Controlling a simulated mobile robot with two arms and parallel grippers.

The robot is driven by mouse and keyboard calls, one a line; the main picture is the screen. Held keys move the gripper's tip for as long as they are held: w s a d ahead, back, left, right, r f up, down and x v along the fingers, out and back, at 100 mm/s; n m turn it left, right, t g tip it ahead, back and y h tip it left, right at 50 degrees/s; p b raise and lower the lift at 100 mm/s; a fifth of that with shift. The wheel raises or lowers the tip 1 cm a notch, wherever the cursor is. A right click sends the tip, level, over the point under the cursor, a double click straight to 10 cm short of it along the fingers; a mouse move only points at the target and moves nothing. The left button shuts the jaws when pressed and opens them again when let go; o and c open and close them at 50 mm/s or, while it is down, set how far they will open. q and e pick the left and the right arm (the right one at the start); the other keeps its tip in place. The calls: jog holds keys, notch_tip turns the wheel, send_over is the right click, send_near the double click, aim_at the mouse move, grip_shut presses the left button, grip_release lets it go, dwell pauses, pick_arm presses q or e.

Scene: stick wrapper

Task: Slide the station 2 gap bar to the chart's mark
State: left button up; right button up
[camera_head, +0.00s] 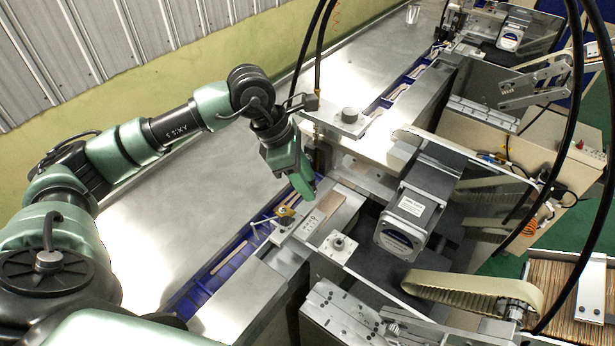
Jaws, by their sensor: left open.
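My left gripper (303,187) points down over the near station, just above and behind a metal plate with small dark marks (309,223). The sensor-like brass-coloured fitting (285,212) with thin rods sits beside that plate, left of and below the gripper. The gripper is open, and I see nothing held in it; its fingers are small and partly hidden by its green body. I cannot tell for sure which part is the station 2 gap bar. No chart can be made out. My right gripper is not in view.
A blue channel with wooden sticks (228,262) runs along the bare metal table (200,205). A motor (410,215) and a belt (470,290) stand to the right. Black hoses hang at the right and beside the gripper. A box of sticks (560,285) stands lower right.

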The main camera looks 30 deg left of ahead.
pick_arm(q)
jog(key=shift+d+f, duration=0.15)
jog(key=shift+f, duration=0.25)
grip_shut()
jog(key=shift+w+r, duration=0.1)
dwell(1.1)
